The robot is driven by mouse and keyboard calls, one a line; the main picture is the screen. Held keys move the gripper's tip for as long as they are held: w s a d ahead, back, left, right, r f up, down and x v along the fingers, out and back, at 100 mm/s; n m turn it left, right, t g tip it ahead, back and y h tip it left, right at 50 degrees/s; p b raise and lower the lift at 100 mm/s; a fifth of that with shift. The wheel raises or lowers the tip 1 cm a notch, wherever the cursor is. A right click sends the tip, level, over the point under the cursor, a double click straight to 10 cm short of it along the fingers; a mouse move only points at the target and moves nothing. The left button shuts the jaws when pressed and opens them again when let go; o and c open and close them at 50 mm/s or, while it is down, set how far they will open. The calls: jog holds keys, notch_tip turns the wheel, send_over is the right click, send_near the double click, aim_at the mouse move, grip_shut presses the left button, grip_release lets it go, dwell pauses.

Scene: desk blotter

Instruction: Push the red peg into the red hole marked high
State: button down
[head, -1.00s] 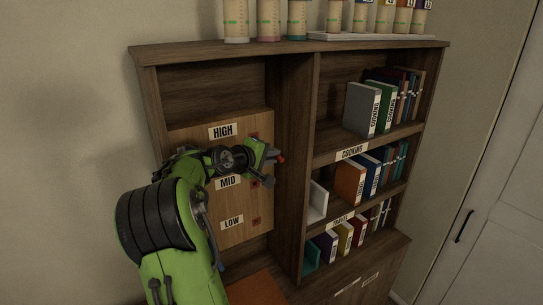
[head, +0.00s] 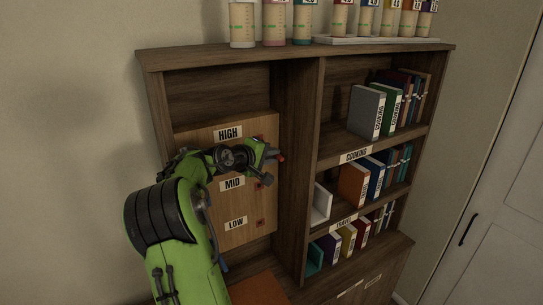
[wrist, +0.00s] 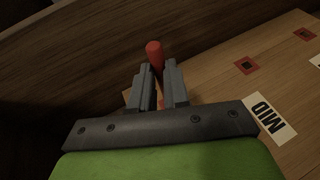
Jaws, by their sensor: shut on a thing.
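My gripper (head: 270,154) is shut on the red peg (wrist: 154,55), which sticks out past the fingertips in the wrist view. The peg's red end (head: 281,157) also shows in the head view, near the right edge of the wooden board (head: 240,207). The board carries the labels HIGH (head: 228,134), MID (head: 232,184) and LOW (head: 236,223). The red-rimmed holes beside MID (head: 259,185) and LOW (head: 260,222) are clear. The high hole is hard to make out near my gripper. I see no contact between peg and hole.
The board stands in the left bay of a wooden bookcase (head: 300,49). An upright divider (head: 296,160) rises just right of the peg. Books (head: 353,185) fill the right shelves, and several jars (head: 243,24) stand on top.

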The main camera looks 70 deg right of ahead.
jog(key=shift+w+d+r, duration=0.15)
dwell(0.5)
jog(key=c, duration=1)
grip_release()
jog(key=shift+c, duration=0.2)
